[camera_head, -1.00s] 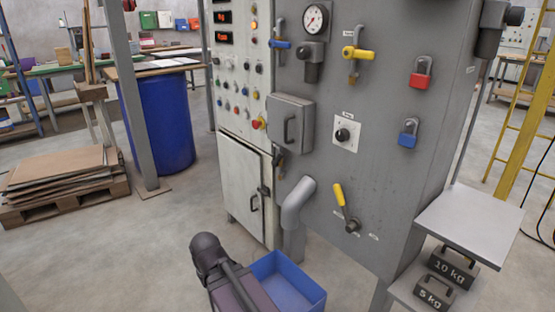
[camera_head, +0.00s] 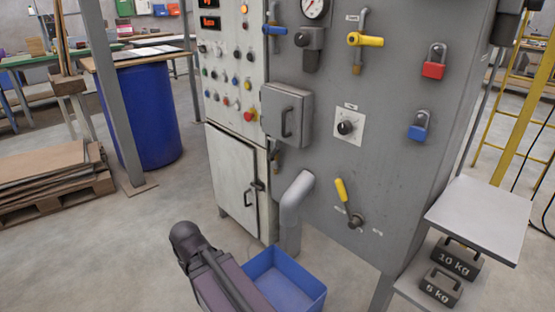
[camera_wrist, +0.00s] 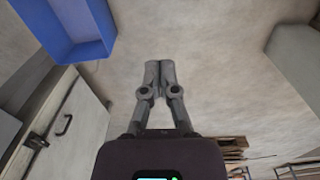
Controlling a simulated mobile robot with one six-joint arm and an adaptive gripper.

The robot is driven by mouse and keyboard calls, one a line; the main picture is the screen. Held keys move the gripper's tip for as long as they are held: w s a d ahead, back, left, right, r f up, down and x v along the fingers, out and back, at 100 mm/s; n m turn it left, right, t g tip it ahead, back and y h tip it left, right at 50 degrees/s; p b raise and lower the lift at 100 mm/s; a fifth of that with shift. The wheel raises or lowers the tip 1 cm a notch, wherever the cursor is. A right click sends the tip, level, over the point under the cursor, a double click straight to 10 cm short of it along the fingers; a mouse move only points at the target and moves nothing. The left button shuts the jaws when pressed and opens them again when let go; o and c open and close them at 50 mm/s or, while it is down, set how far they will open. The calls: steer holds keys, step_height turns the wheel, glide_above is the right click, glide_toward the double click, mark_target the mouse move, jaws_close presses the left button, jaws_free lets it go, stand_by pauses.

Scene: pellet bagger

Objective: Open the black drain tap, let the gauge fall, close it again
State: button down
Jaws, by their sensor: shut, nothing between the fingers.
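The round white gauge (camera_head: 315,8) sits high on the grey machine panel, cut by the top edge of the head view, so its needle is hard to read. A small dark tap-like part (camera_head: 275,158) hangs beside the lower left of the grey box; I cannot tell for sure that it is the black drain tap, nor its handle position. A dark fitting (camera_head: 311,48) is below the gauge. My gripper (camera_wrist: 160,66) is shut and empty over bare floor in the wrist view, apart from the panel. Its fingers do not show in the head view.
A blue bin (camera_head: 314,301) stands below the grey spout pipe (camera_head: 297,195); it also shows in the wrist view (camera_wrist: 90,52). Yellow taps (camera_head: 366,40), (camera_head: 342,190), a blue tap (camera_head: 275,30) and padlocks (camera_head: 433,68) are on the panel. A shelf (camera_head: 480,215) juts out right.

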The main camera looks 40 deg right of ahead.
steer(key=w+d+r+n+t+h+b, duration=0.1)
steer(key=w+d+n+h+b, duration=0.15)
steer(key=d+n+h, duration=0.55)
steer(key=w+d+r+n+t+h+b, duration=0.15)
steer(key=w+d+n, duration=0.25)
steer(key=d, duration=0.8)
steer(key=w+d+r+n+t+h+b, duration=0.3)
steer(key=d+r+n+h, duration=0.6)
steer(key=n, duration=1.1)
steer(key=w+d+r+b, duration=0.1)
steer(key=d, duration=0.3)
steer(key=shift+w+r, duration=0.15)
steer(key=shift+r, duration=0.25)
steer(key=shift+d, duration=0.2)
